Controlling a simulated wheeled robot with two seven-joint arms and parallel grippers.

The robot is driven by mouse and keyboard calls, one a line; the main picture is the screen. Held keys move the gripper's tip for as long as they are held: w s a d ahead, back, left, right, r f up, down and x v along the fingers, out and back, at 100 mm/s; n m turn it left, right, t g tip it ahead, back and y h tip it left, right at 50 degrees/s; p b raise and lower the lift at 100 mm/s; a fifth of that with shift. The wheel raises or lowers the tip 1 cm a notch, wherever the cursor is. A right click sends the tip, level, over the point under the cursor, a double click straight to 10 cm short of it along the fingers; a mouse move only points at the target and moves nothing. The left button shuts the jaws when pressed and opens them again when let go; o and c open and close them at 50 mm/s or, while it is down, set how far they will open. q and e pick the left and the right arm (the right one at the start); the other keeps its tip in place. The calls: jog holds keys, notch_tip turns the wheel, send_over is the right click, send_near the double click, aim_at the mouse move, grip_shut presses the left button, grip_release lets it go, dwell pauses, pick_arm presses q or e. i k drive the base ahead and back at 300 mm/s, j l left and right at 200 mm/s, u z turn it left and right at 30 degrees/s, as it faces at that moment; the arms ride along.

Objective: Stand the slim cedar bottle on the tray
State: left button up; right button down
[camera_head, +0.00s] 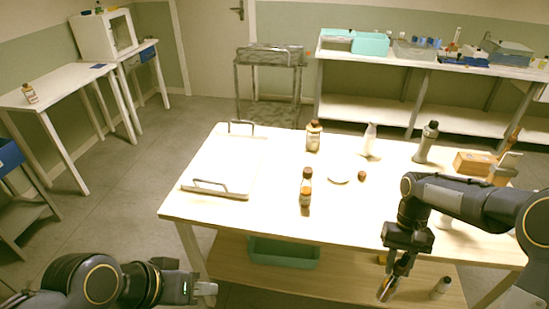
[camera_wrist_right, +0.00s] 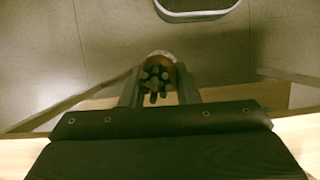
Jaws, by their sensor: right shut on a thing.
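My right gripper (camera_head: 393,279) is in front of the table's near edge and points down. It is shut on a tilted bottle (camera_head: 386,291), mostly hidden by the fingers. In the right wrist view a brownish, pale-rimmed round part of this bottle (camera_wrist_right: 158,63) shows between the fingers. I cannot read a label to tell whether it is the cedar one. My left gripper (camera_head: 205,289) is low at front left, away from the tray, with its jaws unclear.
Amber bottles (camera_head: 313,137) (camera_head: 305,188), a white bottle (camera_head: 369,140) and a grey bottle (camera_head: 427,143) stand on the table (camera_head: 260,208). A white dish (camera_head: 339,176), brown cap (camera_head: 361,176) and brown box (camera_head: 474,162) are there too. A green bin (camera_head: 283,252) sits below.

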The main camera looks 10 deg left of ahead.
aim_at(229, 162)
jog(key=j+z, duration=0.1)
jog(key=j, duration=0.45)
jog(key=j+z, duration=0.15)
jog(key=j, duration=0.35)
jog(key=j+z, duration=0.1)
jog(key=j, duration=0.45)
jog(key=j+z, duration=0.1)
jog(key=j, duration=0.4)
jog(key=k+j+z, duration=0.15)
jog(key=j, duration=0.35)
jog(key=j+z, duration=0.1)
jog(key=j, duration=0.45)
jog(key=k+j+z, duration=0.1)
jog(key=j, duration=0.35)
jog(key=k+j+z, duration=0.1)
jog(key=j, duration=0.4)
jog(key=i+j+z, duration=0.2)
jog(key=j, duration=0.45)
jog(key=j+z, duration=0.2)
jog(key=j, duration=0.5)
